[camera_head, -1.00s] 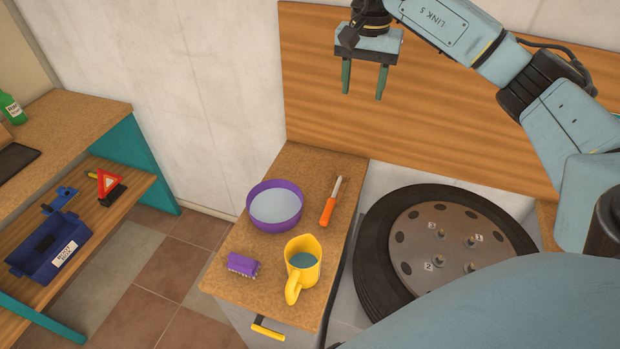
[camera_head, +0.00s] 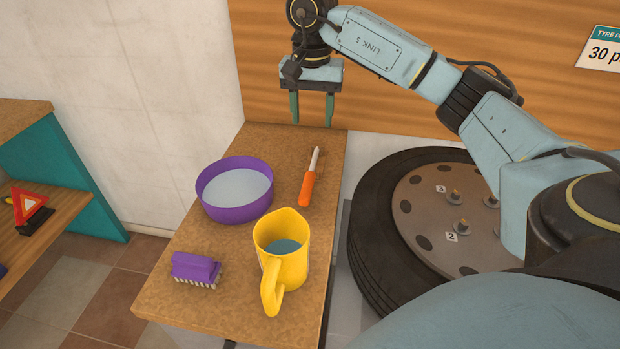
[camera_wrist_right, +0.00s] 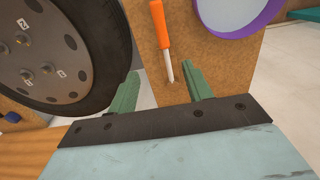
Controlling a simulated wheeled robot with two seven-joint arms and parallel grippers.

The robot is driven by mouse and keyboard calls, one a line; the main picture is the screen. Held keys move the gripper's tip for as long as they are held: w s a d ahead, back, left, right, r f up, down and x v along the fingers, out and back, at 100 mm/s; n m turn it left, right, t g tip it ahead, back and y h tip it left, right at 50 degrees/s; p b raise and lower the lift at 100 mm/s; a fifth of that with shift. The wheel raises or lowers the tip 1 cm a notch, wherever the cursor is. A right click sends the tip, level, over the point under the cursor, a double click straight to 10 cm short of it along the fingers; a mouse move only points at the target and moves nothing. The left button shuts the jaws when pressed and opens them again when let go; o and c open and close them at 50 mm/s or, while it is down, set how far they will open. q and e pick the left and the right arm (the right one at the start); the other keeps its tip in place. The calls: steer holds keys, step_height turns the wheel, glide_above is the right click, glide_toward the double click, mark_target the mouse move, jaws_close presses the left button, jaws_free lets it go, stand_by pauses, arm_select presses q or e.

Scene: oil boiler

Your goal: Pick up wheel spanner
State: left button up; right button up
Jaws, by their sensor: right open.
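I see no wheel spanner that I can make out in either view. My right gripper (camera_head: 312,108) is open and empty, pointing down above the far end of the wooden worktop (camera_head: 230,285). In the right wrist view its two green fingers (camera_wrist_right: 160,92) stand apart, with the shaft tip of an orange-handled screwdriver (camera_head: 309,180) showing between them, below and apart from them. The screwdriver also shows in the right wrist view (camera_wrist_right: 159,25). My left gripper is not in view.
A purple bowl (camera_head: 216,206), a yellow jug (camera_head: 285,268) and a purple brush (camera_head: 195,268) stand on the worktop. A wheel with a black tyre (camera_head: 372,240) and studs is at the right. A warning triangle (camera_head: 27,205) sits on a shelf at the left.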

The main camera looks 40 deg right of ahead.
step_height(320, 180, down, 4)
steer(key=b, duration=0.4)
glide_above(309, 176)
steer(key=f, duration=0.7)
steer(key=shift+s+f, duration=0.1)
steer(key=shift+s, duration=0.25)
steer(key=shift+f, duration=0.4)
steer(key=f, duration=0.1)
steer(key=f+b, duration=0.1)
steer(key=f, duration=0.2)
steer(key=shift+w+f+b, duration=0.1)
steer(key=shift+w+b, duration=0.25)
steer(key=shift+b, duration=0.05)
steer(key=shift+f, duration=0.45)
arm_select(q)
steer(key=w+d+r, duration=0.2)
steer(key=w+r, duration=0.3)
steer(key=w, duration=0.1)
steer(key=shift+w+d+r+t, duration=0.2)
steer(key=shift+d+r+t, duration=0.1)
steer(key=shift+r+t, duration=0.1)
arm_select(e)
steer(key=shift+c, duration=0.4)
jaws_close()
